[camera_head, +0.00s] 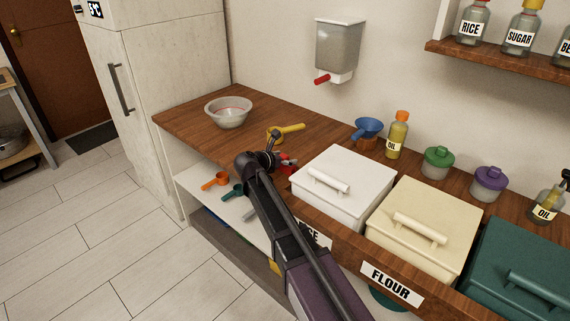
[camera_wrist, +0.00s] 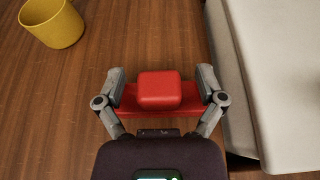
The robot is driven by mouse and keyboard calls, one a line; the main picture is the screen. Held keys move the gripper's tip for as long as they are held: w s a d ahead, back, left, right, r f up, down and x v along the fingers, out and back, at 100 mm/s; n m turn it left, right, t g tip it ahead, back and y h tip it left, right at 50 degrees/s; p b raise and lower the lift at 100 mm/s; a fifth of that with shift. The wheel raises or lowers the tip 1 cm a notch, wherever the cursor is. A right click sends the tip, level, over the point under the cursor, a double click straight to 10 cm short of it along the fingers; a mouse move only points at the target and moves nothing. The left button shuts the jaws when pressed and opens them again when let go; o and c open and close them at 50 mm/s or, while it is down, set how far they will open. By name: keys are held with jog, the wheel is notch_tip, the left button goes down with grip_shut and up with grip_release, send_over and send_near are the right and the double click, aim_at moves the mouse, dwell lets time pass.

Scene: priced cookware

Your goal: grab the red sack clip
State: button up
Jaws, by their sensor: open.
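The red sack clip (camera_wrist: 159,88) lies on the wooden counter in the wrist view, a block with a wider flat red part beneath it. My gripper (camera_wrist: 160,84) is open, with one finger on each side of the clip's block. The fingers look close to the ends of the wide part; I cannot tell whether they touch it. In the head view the clip (camera_head: 288,162) shows as a small red patch beside my gripper (camera_head: 277,150), partly hidden by my arm.
A white lidded bin (camera_head: 345,190) stands close to the right of the clip. A yellow scoop (camera_head: 290,129) lies behind my gripper; its cup (camera_wrist: 52,22) shows at upper left in the wrist view. A bowl (camera_head: 229,111) stands farther left. Bare counter (camera_wrist: 50,110) lies left of my gripper.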

aim_at(285, 154)
jog(key=c, duration=1.2)
jog(key=shift+o, duration=0.2)
jog(key=shift+r, duration=0.15)
notch_tip(285, 154, up, 10)
jog(key=p, duration=1)
